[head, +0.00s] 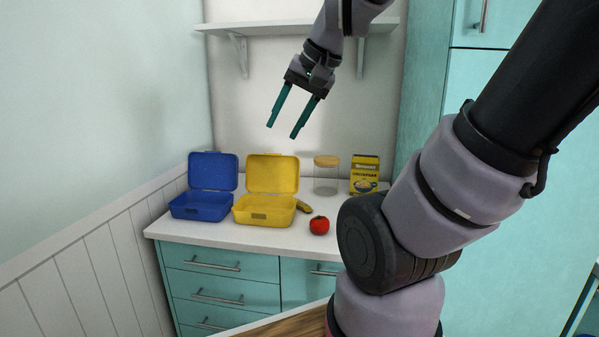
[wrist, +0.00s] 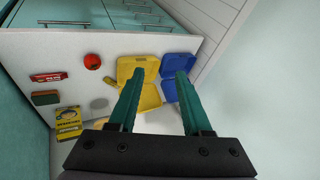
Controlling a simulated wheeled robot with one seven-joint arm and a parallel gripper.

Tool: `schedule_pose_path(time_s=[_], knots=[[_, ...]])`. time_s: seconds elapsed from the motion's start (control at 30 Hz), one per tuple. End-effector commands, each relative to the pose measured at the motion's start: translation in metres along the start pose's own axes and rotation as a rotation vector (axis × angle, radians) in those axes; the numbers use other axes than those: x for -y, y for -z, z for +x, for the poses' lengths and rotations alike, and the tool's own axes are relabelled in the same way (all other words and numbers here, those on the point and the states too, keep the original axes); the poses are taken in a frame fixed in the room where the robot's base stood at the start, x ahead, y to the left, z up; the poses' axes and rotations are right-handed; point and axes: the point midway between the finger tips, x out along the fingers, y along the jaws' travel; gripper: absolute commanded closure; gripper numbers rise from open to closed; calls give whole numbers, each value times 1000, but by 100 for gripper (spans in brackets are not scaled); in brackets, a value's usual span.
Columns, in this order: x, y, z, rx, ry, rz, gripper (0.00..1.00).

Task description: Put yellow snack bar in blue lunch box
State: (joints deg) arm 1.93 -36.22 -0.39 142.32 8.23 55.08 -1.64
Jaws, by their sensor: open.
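The blue lunch box (head: 201,206) stands at the left end of the counter with its lid raised. It also shows in the wrist view (wrist: 171,91), partly behind a finger. A small yellow bar (head: 303,207), which looks like the yellow snack bar, lies just right of the yellow lunch box, partly hidden by it in the head view. In the wrist view the bar (wrist: 110,82) lies beside that box. My gripper (head: 282,131) is open and empty, well above the counter, pointing down. Its two teal fingers also show in the wrist view (wrist: 160,73).
The open yellow lunch box (head: 264,210) stands right of the blue one. A tomato (head: 319,225), a lidded glass jar (head: 326,178) and a yellow food box (head: 364,174) are farther right. The wrist view adds a red packet (wrist: 48,77) and a sponge (wrist: 45,98). A shelf (head: 290,27) hangs above.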

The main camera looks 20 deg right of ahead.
Motion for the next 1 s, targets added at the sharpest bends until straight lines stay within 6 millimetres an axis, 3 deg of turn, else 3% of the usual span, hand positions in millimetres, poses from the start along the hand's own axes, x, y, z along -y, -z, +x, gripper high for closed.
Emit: schedule_pose_path(time_s=[0.1,0.27,0.43,0.57,0.77,0.9,1.0], knots=[[10,5,36,160,55,210,51],[26,22,78,335,158,517,51],[33,59,124,459,283,860,51],[23,97,162,507,385,1133,51],[-26,161,228,482,550,1558,51],[-89,198,276,388,660,1844,51],[-140,213,306,291,724,2020,51]])
